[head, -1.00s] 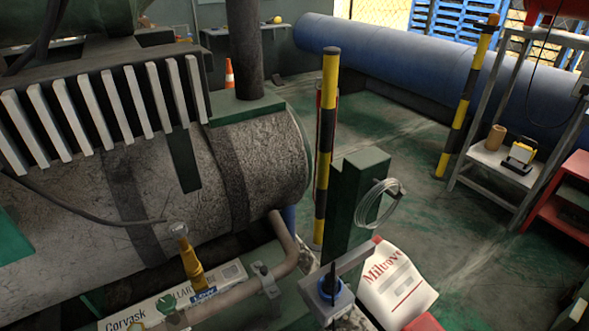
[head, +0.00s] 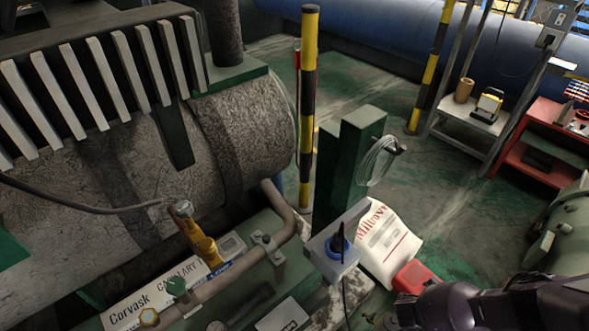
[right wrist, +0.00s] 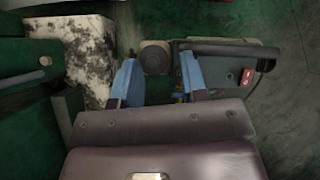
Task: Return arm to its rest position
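My right arm (head: 450,306) shows as dark purple links at the bottom right of the head view; its fingertips cannot be made out there. In the right wrist view my right gripper (right wrist: 157,78) has its two blue fingers spread apart, with nothing held between them. A round grey cap (right wrist: 155,57) lies beyond the gap between the fingers. A dark machine with a red switch (right wrist: 247,77) is beside the right finger. My left gripper is not in view.
A yellow-handled valve (head: 198,238) stands by a bent pipe (head: 272,222). A blue-ringed fitting (head: 337,246) is on a bracket with a thin cable. A white sack (head: 390,245) and red object (head: 414,277) lie near my arm. Green floor (head: 440,190) is clear behind them.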

